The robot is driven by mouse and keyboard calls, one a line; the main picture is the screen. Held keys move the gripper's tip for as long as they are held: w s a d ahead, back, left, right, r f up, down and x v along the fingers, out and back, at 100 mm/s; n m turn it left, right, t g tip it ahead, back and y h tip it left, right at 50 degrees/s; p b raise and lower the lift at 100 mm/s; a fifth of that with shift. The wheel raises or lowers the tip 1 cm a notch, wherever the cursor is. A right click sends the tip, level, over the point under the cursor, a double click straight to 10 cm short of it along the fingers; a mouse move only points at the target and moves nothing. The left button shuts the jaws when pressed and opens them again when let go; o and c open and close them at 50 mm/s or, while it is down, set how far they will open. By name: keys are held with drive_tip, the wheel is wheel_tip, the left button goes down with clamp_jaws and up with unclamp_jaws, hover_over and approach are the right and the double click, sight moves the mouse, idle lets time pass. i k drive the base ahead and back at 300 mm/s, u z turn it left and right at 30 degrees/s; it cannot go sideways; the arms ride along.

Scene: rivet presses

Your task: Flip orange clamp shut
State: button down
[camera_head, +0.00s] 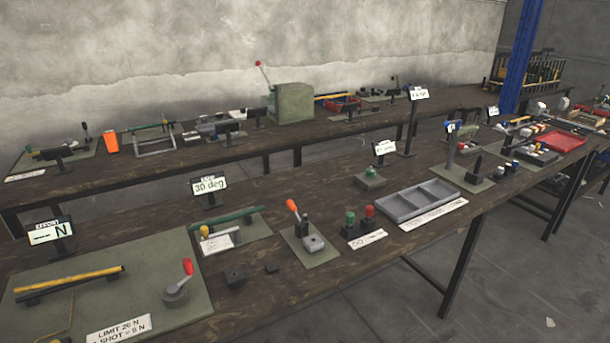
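A clamp with an orange handle (293,208) stands on a grey-green plate (325,253) on the front bench. Its handle is raised and leans up to the left from a black body (304,224). A small grey block (313,243) sits on the plate in front of it. My gripper is not in view.
Left of the clamp are a green bar (240,216) and a "30 deg" display (208,185). Right are green and red buttons (368,212) and a grey divided tray (400,208). A red-handled lever (187,268) stands front left. The floor (370,310) in front is clear.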

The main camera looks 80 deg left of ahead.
sight(292, 208)
drive_tip(key=u, duration=2.65)
